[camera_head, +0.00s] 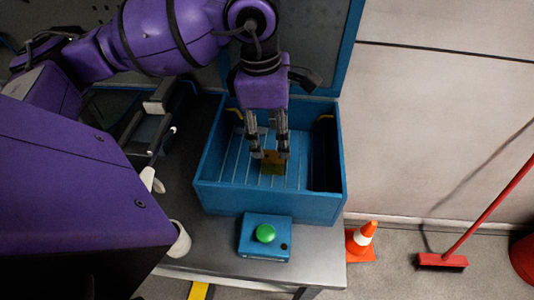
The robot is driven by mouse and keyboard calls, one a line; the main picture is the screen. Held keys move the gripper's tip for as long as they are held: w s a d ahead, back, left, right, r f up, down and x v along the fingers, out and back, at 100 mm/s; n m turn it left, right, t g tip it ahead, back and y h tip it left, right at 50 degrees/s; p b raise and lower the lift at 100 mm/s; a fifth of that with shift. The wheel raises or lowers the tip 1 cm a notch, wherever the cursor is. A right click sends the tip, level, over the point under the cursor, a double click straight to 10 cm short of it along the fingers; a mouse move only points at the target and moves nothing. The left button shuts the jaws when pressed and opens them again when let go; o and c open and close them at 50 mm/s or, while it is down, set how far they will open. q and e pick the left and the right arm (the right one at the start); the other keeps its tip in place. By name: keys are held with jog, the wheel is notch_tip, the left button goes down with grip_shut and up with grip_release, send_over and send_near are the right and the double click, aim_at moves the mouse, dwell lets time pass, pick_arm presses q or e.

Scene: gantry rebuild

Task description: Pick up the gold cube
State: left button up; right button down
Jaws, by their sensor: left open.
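The gold cube (272,167) lies on the slatted floor of a blue open-topped box (268,202). My left gripper (270,156) reaches down into the box from above, its fingers pointing down. It is open, with its fingertips right at the cube, one to each side of it in this view. I cannot tell whether the fingers touch the cube. The fingers hide part of the cube. My right gripper does not show.
A blue box with a green button (265,234) stands on the grey table (317,262) in front of the blue box. Black equipment (150,125) stands to the left. An orange cone (361,243) and a red broom (442,261) are on the floor at right.

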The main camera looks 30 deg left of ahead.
aim_at(273, 157)
pick_arm(q)
jog(key=shift+w+a+f, duration=0.1)
jog(key=shift+a, duration=0.1)
jog(key=shift+a+f, duration=0.1)
jog(key=shift+f, duration=0.2)
jog(key=f, duration=0.4)
jog(key=d+f+p, duration=0.1)
jog(key=f, duration=0.2)
jog(key=shift+s, duration=0.2)
jog(key=shift+d, duration=0.1)
grip_shut()
